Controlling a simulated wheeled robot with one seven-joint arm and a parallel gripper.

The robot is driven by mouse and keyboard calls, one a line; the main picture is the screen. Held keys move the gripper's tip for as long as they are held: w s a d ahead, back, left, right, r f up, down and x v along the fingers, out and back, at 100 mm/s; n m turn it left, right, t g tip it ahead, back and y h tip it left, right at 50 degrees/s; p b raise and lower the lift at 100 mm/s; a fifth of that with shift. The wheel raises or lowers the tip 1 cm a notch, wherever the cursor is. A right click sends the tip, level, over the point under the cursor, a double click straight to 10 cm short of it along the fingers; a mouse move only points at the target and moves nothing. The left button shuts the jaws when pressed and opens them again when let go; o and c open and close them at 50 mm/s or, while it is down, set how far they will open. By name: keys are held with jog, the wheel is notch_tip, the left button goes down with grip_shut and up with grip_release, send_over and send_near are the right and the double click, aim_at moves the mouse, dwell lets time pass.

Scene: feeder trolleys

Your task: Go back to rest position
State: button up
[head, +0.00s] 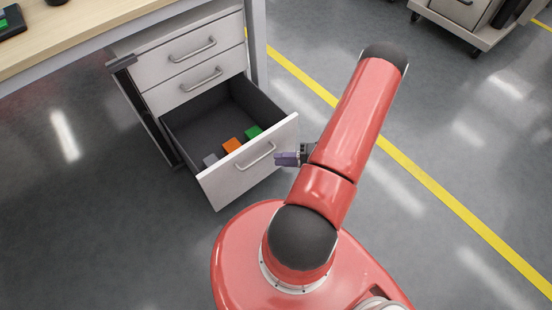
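My gripper (290,158) shows beside my red arm, at the right end of the open bottom drawer's front. It is small in the picture and mostly hidden behind the arm, and its fingers cannot be made out clearly. I cannot tell whether it touches the drawer. The open drawer (212,190) has a white front with a metal handle and a dark inside. In it lie an orange block (232,145), a green block (253,132) and a grey block (210,160), near the front.
Two shut drawers (190,62) sit above the open one, under a wooden worktop (90,38). A grey trolley (470,28) stands at the top right. A yellow floor line (420,175) runs diagonally on the right. The grey floor around is clear.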

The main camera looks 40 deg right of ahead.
dwell(0.5)
jog(key=w+a+r+n+g+h, duration=0.2)
jog(key=a+r+n+g, duration=0.35)
jog(key=r+n, duration=0.6)
jog(key=w+a+r+n+g+h, duration=0.1)
jog(key=a+r+n+g, duration=0.45)
jog(key=r+n, duration=0.6)
jog(key=s+a+r+n+t+h, duration=0.2)
jog(key=r+n, duration=0.5)
jog(key=n, duration=0.4)
jog(key=s+a+r+n+t+h, duration=0.3)
jog(key=s+a+r+n+h, duration=0.2)
jog(key=r+n, duration=0.3)
jog(key=n+h, duration=0.1)
jog(key=n, duration=0.3)
jog(key=shift+s+a+n+h, duration=0.2)
jog(key=shift+n+h, duration=0.1)
jog(key=shift+h, duration=0.1)
jog(key=shift+r, duration=0.1)
